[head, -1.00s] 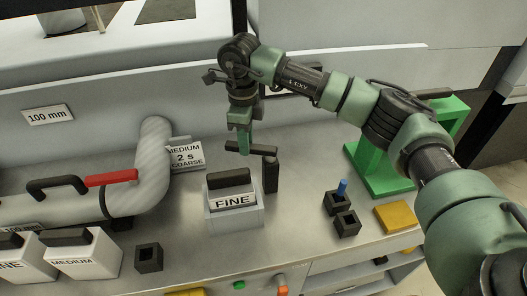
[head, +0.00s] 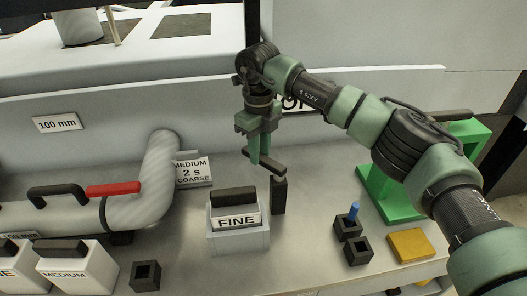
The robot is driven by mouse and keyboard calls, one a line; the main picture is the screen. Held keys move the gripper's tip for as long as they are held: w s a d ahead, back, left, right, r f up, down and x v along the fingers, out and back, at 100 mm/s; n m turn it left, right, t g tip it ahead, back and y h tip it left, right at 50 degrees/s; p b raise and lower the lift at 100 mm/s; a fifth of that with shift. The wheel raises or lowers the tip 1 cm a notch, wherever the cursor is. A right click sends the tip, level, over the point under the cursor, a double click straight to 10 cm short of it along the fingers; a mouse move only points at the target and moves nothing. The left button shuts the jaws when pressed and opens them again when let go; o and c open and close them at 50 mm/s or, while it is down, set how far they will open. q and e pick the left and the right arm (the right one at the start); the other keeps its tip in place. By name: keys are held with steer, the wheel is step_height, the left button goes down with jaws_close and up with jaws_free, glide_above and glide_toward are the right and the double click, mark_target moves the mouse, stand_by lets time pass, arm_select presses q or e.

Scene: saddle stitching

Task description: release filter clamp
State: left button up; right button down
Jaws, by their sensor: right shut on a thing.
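My right gripper (head: 258,150) points down and is shut on a dark clamp bar (head: 273,163). The bar meets the top of a short dark post (head: 278,195) at its right end, and the gripper is nearer its left end. The white filter block labelled FINE (head: 238,235), with a dark handle on top, stands upright just left of the post. The bar is behind and to the right of the block's handle in this view. The fingertips partly hide the bar. My left gripper is not in view.
A grey pipe (head: 158,185) with a red handle (head: 114,189) lies at left. A MEDIUM block (head: 75,268) and a dark socket (head: 145,275) stand at front left. Right are a blue peg (head: 354,211), a yellow block (head: 410,245) and a green stand (head: 385,195).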

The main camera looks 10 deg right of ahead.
steer(key=shift+w, duration=0.1)
steer(key=c, duration=1.2)
jaws_free()
step_height(320, 180, up, 7)
steer(key=shift+f+b, duration=0.2)
steer(key=shift+b, duration=0.7)
steer(key=shift+r, duration=0.65)
